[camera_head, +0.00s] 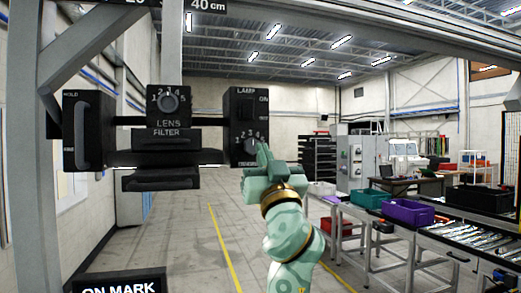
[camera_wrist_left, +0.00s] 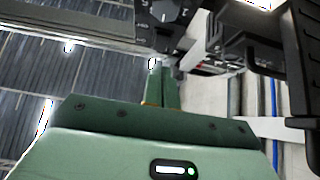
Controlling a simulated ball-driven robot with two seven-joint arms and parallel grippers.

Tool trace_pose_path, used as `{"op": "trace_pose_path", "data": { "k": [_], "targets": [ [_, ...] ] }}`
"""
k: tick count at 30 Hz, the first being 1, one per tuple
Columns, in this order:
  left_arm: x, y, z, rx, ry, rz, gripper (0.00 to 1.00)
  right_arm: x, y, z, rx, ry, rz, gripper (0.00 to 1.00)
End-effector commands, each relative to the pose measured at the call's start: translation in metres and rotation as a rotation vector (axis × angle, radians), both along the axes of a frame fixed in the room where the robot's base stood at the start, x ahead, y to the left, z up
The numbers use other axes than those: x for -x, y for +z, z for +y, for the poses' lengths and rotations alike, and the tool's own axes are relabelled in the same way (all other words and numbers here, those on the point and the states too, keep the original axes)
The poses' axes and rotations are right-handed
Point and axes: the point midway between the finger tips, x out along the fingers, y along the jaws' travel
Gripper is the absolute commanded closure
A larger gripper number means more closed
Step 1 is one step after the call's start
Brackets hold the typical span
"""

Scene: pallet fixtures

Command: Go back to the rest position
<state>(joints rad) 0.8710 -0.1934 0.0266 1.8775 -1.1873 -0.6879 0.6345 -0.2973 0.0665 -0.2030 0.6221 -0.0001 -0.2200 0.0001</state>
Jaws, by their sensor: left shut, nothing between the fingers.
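My left gripper (camera_head: 262,150) is pale green, and its arm comes up from the bottom of the head view. Its fingers are shut with nothing between them, pointing up beside the lower right corner of the black LAMP box (camera_head: 238,108). The box's numbered knob (camera_head: 250,143) is just left of the fingertips; I cannot tell whether they touch. In the left wrist view the shut fingers (camera_wrist_left: 163,85) point toward the dark fixture. My right gripper is in neither view.
Left of the LAMP box, on the same frame, are the LENS FILTER unit (camera_head: 168,125) and the HOLD box (camera_head: 84,130). A grey post (camera_head: 38,150) stands at left. Benches with a purple bin (camera_head: 408,212) and a black bin (camera_head: 480,198) stand at right. The floor (camera_head: 185,240) behind looks open.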

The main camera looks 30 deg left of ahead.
Motion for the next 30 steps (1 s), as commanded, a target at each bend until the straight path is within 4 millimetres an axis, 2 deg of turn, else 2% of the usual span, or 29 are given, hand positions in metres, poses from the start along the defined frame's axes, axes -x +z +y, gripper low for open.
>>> {"op": "trace_pose_path", "data": {
  "k": [1,6,23,24,26,28,29,30],
  "targets": [
    [0.001,-0.006,-0.002,0.001,0.0,0.001,1.0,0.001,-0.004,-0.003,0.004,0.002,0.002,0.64],
    [0.004,-0.009,-0.004,0.0,0.0,0.0,1.0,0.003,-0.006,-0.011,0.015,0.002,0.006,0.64],
    [0.004,-0.007,-0.005,-0.018,0.014,0.013,1.0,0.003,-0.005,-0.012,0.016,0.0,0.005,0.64],
    [0.0,-0.007,-0.009,-0.04,0.0,0.026,1.0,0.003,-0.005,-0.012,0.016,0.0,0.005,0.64],
    [-0.022,-0.016,-0.021,-0.066,-0.056,0.074,1.0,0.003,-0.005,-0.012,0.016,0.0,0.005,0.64],
    [-0.058,-0.034,-0.042,-0.101,-0.144,0.149,1.0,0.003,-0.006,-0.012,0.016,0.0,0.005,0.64],
    [-0.075,-0.049,-0.051,-0.115,-0.185,0.19,1.0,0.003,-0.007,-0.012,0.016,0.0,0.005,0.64],
    [-0.097,-0.077,-0.062,-0.129,-0.235,0.251,1.0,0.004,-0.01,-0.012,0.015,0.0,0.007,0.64]
  ]
}}
